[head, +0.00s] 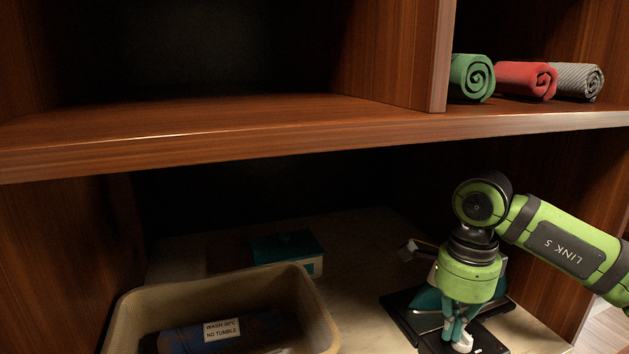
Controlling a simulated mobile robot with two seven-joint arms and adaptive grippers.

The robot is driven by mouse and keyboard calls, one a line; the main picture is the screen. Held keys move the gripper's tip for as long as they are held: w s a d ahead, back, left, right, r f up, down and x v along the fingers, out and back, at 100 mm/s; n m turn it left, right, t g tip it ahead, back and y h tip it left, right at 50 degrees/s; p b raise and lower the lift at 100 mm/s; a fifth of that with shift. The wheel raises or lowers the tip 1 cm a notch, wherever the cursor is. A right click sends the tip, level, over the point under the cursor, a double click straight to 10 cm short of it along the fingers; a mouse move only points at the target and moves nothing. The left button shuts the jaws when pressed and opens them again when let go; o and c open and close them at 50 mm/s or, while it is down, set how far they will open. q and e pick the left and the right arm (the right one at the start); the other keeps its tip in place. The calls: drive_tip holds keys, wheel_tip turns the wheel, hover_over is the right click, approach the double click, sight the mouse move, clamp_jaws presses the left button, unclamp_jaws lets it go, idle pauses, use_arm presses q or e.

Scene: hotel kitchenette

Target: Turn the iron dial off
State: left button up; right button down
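The iron (428,299) appears as teal and pale parts on a black base (397,301) at the lower right, on the lower shelf. My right arm comes in from the right, and my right gripper (458,338) points down over the iron, in front of part of it. Its fingers are small and overlap the iron, so I cannot tell whether they touch it or are open or shut. The dial cannot be made out; it may be hidden behind my gripper. My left gripper is not in view.
A beige bin (128,312) holding a dark blue item with a white label (222,330) stands at the lower left. A teal box (286,248) sits behind it. The wooden shelf board (250,130) overhangs this space. Rolled green (471,78), red (525,80) and grey (578,81) towels lie above.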

drive_tip(key=shift+a+r, duration=0.15)
drive_tip(key=shift+a, duration=0.05)
wheel_tip(320, 180, up, 6)
drive_tip(key=p, duration=0.4)
